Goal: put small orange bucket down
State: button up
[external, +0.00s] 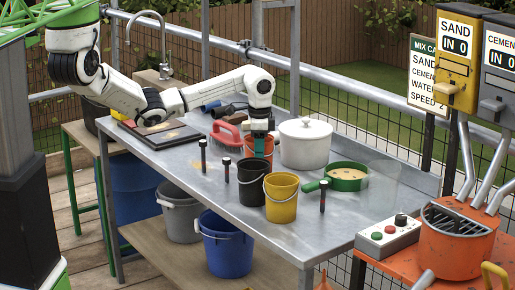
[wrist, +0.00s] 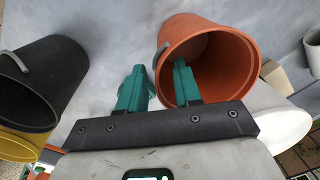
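The small orange bucket (external: 268,146) is on the grey metal table (external: 190,160), behind the black bucket and left of the white pot. Its lower part is hidden in the external view, so its contact with the table is unclear. In the wrist view the orange bucket (wrist: 225,45) shows its open mouth and looks empty inside. My gripper (external: 260,137) is at its rim, pointing down. In the wrist view my gripper (wrist: 158,80) has one teal finger outside the bucket wall and one inside. The fingers are apart, with a gap around the wall.
A black bucket (external: 254,183) and a yellow bucket (external: 281,198) stand close in front. Black upright handles (external: 203,155) and a red float (external: 227,134) are at the left.

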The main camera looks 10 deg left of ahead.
notch_tip(320, 180, up, 9)
jog(key=shift+s+f, duration=0.15)
jog(key=shift+s, duration=0.1)
